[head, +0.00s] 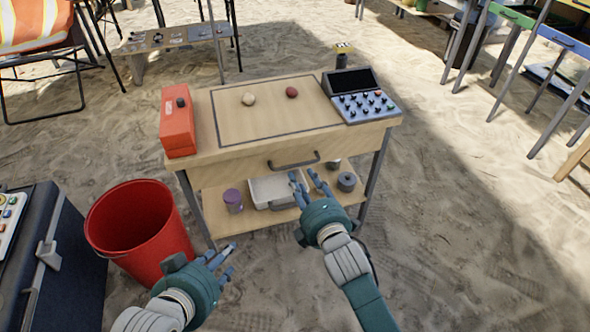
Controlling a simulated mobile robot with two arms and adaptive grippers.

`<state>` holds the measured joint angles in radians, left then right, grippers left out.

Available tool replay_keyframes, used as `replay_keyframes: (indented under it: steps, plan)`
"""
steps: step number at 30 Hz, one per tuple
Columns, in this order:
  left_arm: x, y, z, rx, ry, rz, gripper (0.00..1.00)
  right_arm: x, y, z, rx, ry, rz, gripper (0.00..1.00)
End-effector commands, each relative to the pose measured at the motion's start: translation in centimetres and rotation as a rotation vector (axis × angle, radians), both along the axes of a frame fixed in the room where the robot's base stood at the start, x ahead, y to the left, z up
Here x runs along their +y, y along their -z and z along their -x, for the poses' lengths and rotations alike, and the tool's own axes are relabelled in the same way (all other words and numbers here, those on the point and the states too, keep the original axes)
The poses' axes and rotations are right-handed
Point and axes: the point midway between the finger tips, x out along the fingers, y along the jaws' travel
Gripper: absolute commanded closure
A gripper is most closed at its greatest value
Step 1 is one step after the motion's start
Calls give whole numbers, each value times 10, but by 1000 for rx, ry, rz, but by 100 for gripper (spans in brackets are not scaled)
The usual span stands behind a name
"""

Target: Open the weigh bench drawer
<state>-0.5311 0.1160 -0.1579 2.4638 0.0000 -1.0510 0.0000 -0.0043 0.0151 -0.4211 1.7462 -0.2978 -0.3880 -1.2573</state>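The weigh bench (205,105) is a wooden table with grey legs, standing in the middle of the head view. Its drawer (240,171) is in the front face and looks closed, with a dark bar handle (293,162). My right gripper (308,180) is open and empty, in front of the bench and just below the handle in the picture; I see no contact with the handle. My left gripper (225,260) is open and empty, low in front of the bench, to the right of the red bucket.
On the bench are a red box (177,125), two small stones (270,95) and a keypad console (361,100). The lower shelf holds a purple jar (233,200), a white tray (268,190) and grey cylinders (346,181). A red bucket (140,225) stands at left. Sand right of the bench is clear.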

Motion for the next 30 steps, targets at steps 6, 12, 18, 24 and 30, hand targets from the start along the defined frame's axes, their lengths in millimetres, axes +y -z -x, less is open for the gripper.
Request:
replay_keyframes:
  steps: [6, 12, 18, 24, 30]
  plan:
    - [-13, -32, -31, -188, 14, 43, 60, 8, 7, -25, -1, 0, -1, 66]
    - [-23, -69, -53, -365, 26, 86, 60, 14, 12, -45, 0, 0, 0, 66]
    - [-31, -104, -65, -517, 35, 122, 60, 19, 15, -61, 0, 0, -1, 66]
    - [-35, -125, -69, -602, 41, 144, 60, 22, 16, -70, 0, 0, -1, 66]
    - [-35, -130, -69, -621, 42, 148, 60, 22, 17, -71, 1, 0, -1, 66]
